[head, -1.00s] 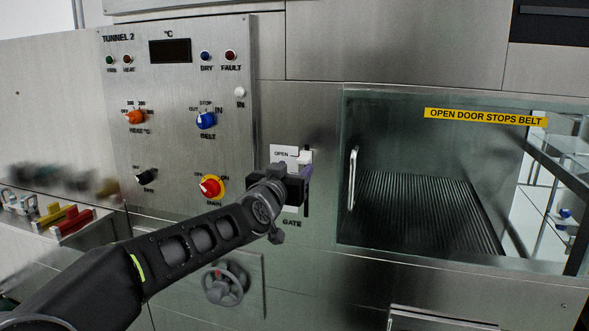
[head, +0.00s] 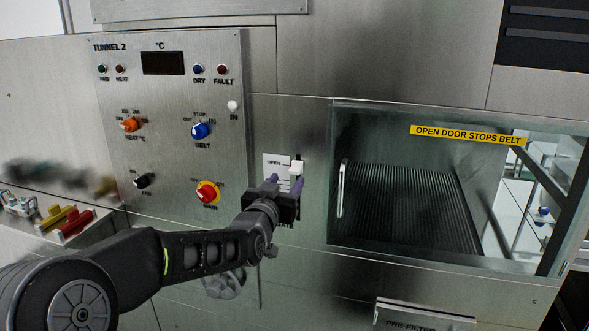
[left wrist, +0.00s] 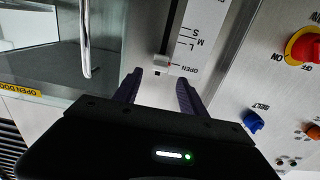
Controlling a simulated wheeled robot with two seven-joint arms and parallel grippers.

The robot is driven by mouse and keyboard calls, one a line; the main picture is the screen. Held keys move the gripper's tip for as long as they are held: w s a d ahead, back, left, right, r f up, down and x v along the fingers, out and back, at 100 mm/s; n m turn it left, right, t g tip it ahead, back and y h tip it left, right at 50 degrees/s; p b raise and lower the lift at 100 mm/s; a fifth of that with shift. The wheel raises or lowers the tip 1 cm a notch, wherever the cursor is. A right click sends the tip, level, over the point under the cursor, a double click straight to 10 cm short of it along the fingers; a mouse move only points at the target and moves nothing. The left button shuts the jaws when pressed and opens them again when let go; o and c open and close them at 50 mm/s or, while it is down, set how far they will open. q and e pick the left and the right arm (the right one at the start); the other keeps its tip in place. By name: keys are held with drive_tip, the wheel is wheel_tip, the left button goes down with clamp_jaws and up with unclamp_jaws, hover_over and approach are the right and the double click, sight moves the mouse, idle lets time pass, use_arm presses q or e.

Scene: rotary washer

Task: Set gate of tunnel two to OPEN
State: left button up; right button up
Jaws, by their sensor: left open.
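The gate control is a white plate (head: 272,163) with a vertical slot on the tunnel two panel. Its white knob (head: 297,167) sits at the slot's top end, level with the OPEN label. In the left wrist view the knob (left wrist: 161,66) also lies by the OPEN mark. My left gripper (head: 284,182) is open, its purple fingers pointing at the plate just below the knob. In the left wrist view the gripper (left wrist: 158,80) has nothing between its fingertips, with the knob just beyond them. The gripper hides the lower part of the plate. My right gripper is not seen.
The control panel (head: 170,100) with knobs and a red main switch (head: 208,193) is left of the gate. The glass door with its handle (head: 342,188) is close on the right. A handwheel (head: 225,283) is below my arm.

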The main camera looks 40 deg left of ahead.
sight(294, 172)
use_arm(q)
drive_tip(key=shift+w, duration=0.15)
drive_tip(key=p+x, duration=0.2)
drive_tip(key=x, duration=0.4)
drive_tip(key=shift+w+a, duration=0.15)
drive_tip(key=shift+w, duration=0.1)
drive_tip(key=shift+w+a, duration=0.2)
drive_tip(key=shift+w, duration=0.3)
clamp_jaws()
idle(0.8)
